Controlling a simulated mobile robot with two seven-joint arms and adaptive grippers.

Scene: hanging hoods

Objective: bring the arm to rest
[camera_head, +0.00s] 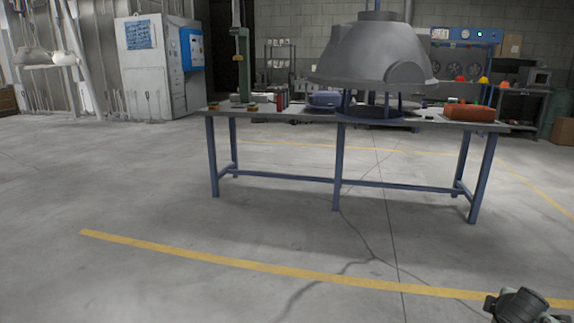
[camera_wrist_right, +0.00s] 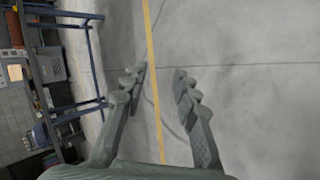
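My right gripper (camera_wrist_right: 161,80) shows in the right wrist view. Its two fingers are apart with nothing between them, and bare floor shows behind the gap. A dark part of my arm (camera_head: 520,304) shows at the bottom right corner of the head view, with no fingers visible there. My left arm and left gripper are not in view.
The workbench (camera_head: 283,180) has blue legs and carries a red-orange box (camera_head: 468,112) and small items. A grey cabinet (camera_head: 142,75) stands at the back left, near hanging pale hoods (camera_head: 65,58). The floor in front is clear, crossed by a yellow line (camera_head: 240,264).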

